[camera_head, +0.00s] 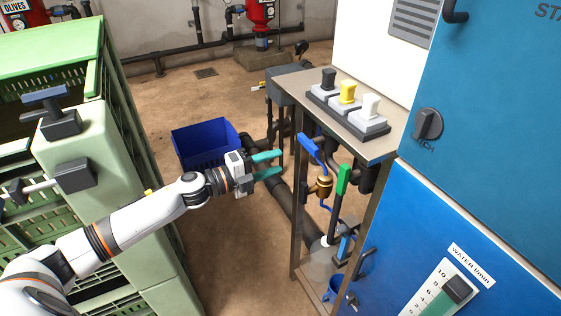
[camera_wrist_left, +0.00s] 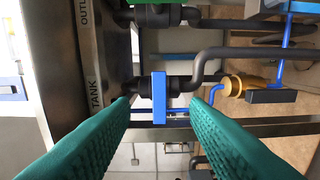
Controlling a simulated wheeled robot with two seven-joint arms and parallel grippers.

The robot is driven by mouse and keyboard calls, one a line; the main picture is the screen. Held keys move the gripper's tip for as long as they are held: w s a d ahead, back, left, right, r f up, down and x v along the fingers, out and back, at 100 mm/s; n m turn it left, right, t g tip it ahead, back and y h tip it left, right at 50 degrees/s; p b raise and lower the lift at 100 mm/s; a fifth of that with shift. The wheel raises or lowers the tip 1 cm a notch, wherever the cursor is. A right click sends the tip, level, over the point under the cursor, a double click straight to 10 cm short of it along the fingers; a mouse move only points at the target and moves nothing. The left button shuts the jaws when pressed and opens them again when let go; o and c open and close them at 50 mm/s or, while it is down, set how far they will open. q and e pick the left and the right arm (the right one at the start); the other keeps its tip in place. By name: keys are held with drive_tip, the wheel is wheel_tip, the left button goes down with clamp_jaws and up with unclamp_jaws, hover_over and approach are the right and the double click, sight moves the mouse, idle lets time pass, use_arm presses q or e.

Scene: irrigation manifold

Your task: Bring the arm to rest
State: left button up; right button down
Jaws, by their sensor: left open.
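My left gripper (camera_head: 268,165) is at the middle of the head view, reaching in from the left. Its two teal fingers are apart with nothing between them. They point right, toward the pipes under the metal stand, and are clear of the stand's near leg. In the left wrist view the open fingers (camera_wrist_left: 160,135) frame a blue valve handle (camera_wrist_left: 159,97) on a dark pipe, a little beyond the tips. In the head view a blue handle (camera_head: 309,145) and a green handle (camera_head: 343,179) show on the manifold. My right gripper does not show.
The metal stand (camera_head: 294,205) carries a block with black, yellow and white switches (camera_head: 347,92). A blue cabinet (camera_head: 480,120) fills the right. Green crates (camera_head: 60,60) stand at the left, close to my arm. A blue bin (camera_head: 205,142) lies behind the gripper. Brown floor (camera_head: 235,240) is free below it.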

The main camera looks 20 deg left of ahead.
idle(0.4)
